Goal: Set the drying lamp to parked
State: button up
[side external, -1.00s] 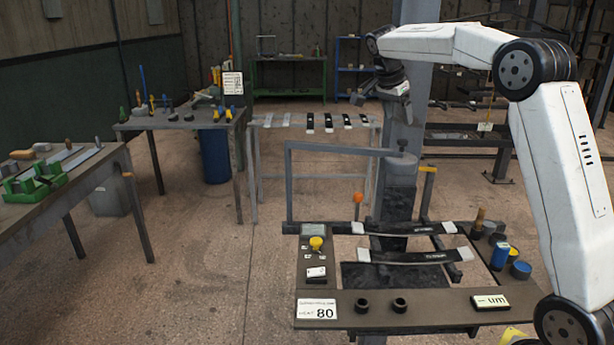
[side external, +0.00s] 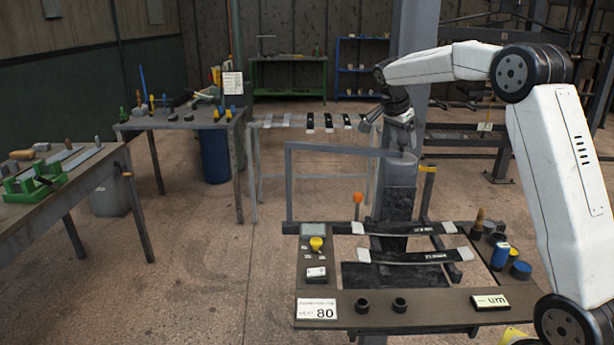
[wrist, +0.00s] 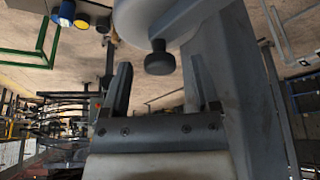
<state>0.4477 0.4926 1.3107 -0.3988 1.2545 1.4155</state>
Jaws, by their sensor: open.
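The drying lamp appears to be the grey cylindrical head (side external: 400,172) on a grey swing arm (side external: 335,149), standing over the back of the work bench. In the wrist view its pale head (wrist: 145,22) is at the top, with a dark round knob (wrist: 160,60) sticking out. My gripper (side external: 402,140) is just above the lamp head in the side view and covers the knob there. In the wrist view my gripper (wrist: 163,82) is open, its two fingers apart and empty, with the knob ahead of the gap between them. I cannot see contact.
Two dark leaf springs (side external: 415,256) lie across the rack. A yellow knob (side external: 317,243) is on the left panel, with an orange-tipped lever (side external: 358,198) behind it. Blue cans (side external: 500,256) stand at right. A yellow-topped post (side external: 427,185) stands close right of the lamp.

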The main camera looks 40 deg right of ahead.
grip_shut()
dwell(1.3)
